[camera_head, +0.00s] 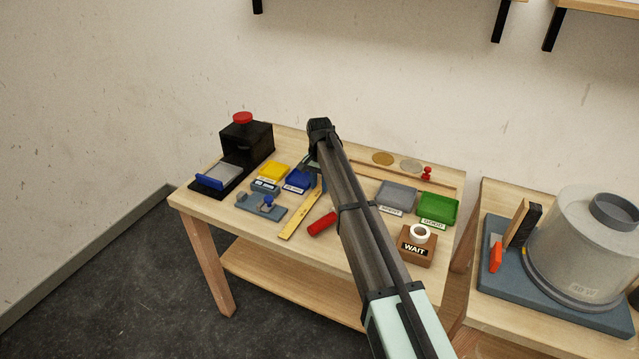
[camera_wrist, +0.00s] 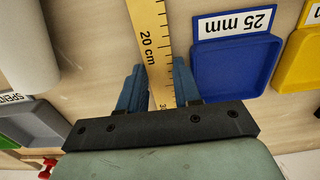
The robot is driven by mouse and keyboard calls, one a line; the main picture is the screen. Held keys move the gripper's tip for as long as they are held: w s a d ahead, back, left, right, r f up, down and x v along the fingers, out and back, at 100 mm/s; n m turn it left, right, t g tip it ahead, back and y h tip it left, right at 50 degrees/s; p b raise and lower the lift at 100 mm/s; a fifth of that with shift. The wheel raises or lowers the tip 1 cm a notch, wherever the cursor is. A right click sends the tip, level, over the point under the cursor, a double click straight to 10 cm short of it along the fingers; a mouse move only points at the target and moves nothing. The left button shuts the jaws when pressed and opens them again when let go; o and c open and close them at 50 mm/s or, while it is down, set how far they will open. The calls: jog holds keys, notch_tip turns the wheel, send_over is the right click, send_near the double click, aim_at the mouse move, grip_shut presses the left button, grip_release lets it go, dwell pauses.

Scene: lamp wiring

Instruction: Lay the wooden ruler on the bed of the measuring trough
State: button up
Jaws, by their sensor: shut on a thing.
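The wooden ruler (camera_head: 302,212) is a long yellow strip with black marks, slanting over the middle of the table. My gripper (camera_wrist: 158,88) is shut on the ruler. In the head view my gripper and the far end of the ruler are mostly hidden behind my arm. I cannot tell whether the ruler is lifted or touches the table. A slate-blue fixture with a blue knob (camera_head: 262,208), left of the ruler, seems to be the measuring trough.
A blue bin (camera_head: 297,180) and a yellow bin (camera_head: 274,171) stand close left of my gripper. A red cylinder (camera_head: 322,224) lies right of the ruler. Grey (camera_head: 396,196) and green (camera_head: 437,208) trays and a WAIT block (camera_head: 416,249) stand further right.

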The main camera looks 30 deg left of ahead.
jog(key=shift+f, duration=0.1)
jog(key=o, duration=0.8)
jog(key=shift+c, duration=0.2)
jog(key=shift+o, duration=0.3)
notch_tip(320, 180, up, 12)
